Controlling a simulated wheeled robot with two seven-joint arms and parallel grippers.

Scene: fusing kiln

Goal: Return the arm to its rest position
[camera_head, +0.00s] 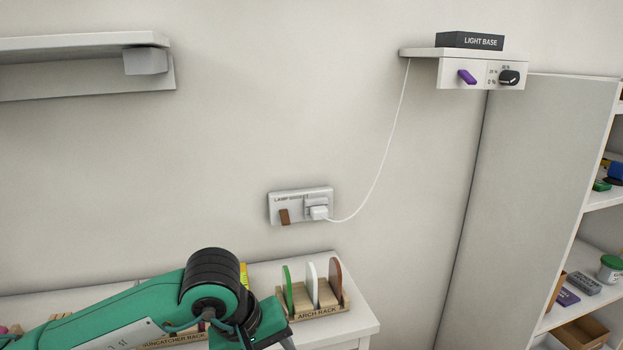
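My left arm (120,308), teal with a black ribbed joint, reaches in from the lower left over the white bench. It bends down past the bottom edge near the arch rack (318,312), and its gripper does not show. I cannot tell whether the arm touches anything. It hides most of the suncatcher rack (172,341). My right arm and gripper are out of view.
The arch rack holds green, white and brown arches. A white plug (319,213) sits in the lamp socket panel (300,206); its cord runs up to a shelf (428,52) with the light base (470,41). A cabinet (522,200) stands right.

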